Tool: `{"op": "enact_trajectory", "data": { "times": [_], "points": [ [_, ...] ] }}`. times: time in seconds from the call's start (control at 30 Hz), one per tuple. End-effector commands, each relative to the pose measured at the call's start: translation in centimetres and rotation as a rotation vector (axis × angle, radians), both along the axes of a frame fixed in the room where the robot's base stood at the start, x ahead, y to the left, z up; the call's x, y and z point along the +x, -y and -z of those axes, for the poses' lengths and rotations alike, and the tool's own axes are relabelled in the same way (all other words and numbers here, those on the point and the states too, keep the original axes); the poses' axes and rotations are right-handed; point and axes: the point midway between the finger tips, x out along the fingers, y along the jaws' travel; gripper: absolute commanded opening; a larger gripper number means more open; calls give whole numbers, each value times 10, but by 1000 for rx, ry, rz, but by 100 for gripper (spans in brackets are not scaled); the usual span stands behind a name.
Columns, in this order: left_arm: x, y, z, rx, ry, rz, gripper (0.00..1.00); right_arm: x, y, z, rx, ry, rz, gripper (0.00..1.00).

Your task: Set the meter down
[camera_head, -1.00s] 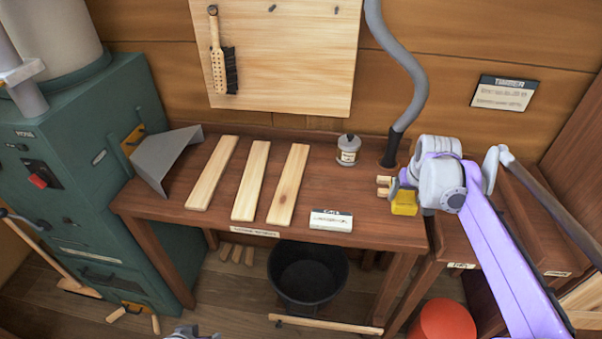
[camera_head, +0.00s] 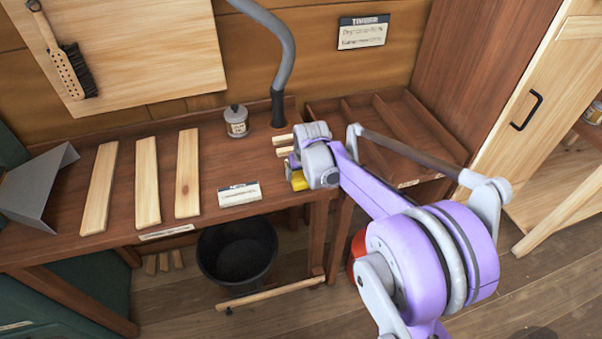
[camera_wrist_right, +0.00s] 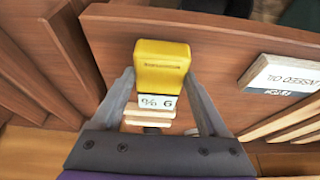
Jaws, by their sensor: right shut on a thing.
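The yellow meter (camera_head: 297,181) is held by my right gripper (camera_head: 290,168) near the right front corner of the wooden workbench (camera_head: 215,160). In the right wrist view the meter (camera_wrist_right: 162,62) sits between the two fingers of my right gripper (camera_wrist_right: 160,84), which are shut on its sides. Its small white display faces the wrist camera and reads like 9 %, upside down. I cannot tell whether the underside of the meter touches anything. My left gripper is not in view.
A slotted wooden rack (camera_head: 385,130) stands to the right. A black bucket (camera_head: 238,250) sits below.

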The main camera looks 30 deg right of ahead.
Motion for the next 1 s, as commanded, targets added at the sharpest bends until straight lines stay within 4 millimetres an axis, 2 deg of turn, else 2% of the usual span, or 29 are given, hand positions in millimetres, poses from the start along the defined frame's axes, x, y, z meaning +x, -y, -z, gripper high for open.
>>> {"op": "enact_trajectory", "data": {
  "times": [0.33, 0.37, 0.47, 0.77, 0.87, 1.0],
  "points": [
    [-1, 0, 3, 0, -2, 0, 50, 0, 0, 4, 0, 0, 0, 11],
    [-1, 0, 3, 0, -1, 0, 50, 0, 0, 3, 0, 0, 0, 82],
    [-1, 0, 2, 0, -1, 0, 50, 0, 0, 3, 0, 0, 0, 100],
    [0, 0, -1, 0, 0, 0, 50, 0, 0, -1, 0, 1, 0, 100],
    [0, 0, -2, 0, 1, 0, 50, -3, -1, -10, 0, 0, 0, 100],
    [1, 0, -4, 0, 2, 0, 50, -14, -4, -36, 0, 1, 0, 100]
  ]
}}
